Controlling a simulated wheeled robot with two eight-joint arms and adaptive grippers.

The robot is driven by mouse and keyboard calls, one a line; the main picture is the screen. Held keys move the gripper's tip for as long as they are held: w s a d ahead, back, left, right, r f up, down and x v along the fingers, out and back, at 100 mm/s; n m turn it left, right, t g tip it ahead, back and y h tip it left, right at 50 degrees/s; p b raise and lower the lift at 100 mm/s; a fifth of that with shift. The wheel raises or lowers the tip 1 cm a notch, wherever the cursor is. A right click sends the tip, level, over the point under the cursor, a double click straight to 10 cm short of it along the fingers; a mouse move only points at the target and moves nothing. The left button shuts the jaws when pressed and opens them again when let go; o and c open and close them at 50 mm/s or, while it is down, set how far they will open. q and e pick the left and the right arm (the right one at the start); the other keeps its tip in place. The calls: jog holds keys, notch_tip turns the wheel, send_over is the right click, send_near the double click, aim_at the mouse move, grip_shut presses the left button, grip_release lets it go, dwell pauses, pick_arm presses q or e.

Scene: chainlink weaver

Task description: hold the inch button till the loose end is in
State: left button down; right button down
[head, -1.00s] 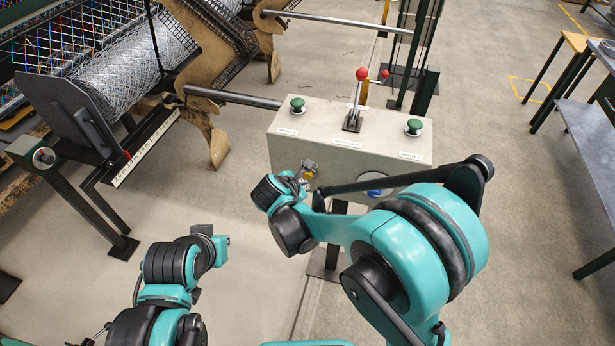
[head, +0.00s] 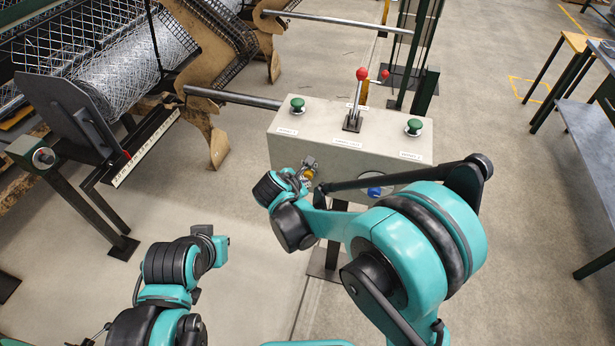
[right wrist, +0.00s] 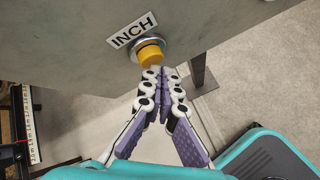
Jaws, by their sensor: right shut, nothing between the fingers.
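The yellow inch button (head: 309,174) is on the front face of the grey control box; it also shows in the right wrist view (right wrist: 151,55) in a metal collar, under an "INCH" label (right wrist: 133,30). My right gripper (right wrist: 158,73) is shut and empty, its fingertips at the button's lower edge. I cannot tell whether they touch it or whether the button is pressed in. In the head view my right gripper (head: 308,164) is small beside the button. A roll of wire mesh (head: 118,90) lies in the machine at left. I cannot make out a loose end. My left gripper's fingers do not show.
The control box (head: 340,118) carries two green buttons (head: 297,104) (head: 414,127), a red-knobbed lever (head: 361,74) and a blue button (head: 374,192). A metal bar (head: 235,97) runs left from behind it. A bench (head: 590,125) stands at right. The floor between is clear.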

jog(key=shift+w+d, duration=0.15)
jog(key=shift+w, duration=0.3)
dwell(0.3)
jog(key=shift+s, duration=0.15)
dwell(2.9)
jog(key=shift+s+a, duration=0.25)
jog(key=shift+s, duration=0.5)
jog(key=s, duration=0.1)
jog(key=s+a, duration=0.1)
jog(key=s, duration=0.2)
jog(key=shift+s+a, duration=0.3)
jog(key=shift+s, duration=0.05)
dwell(1.4)
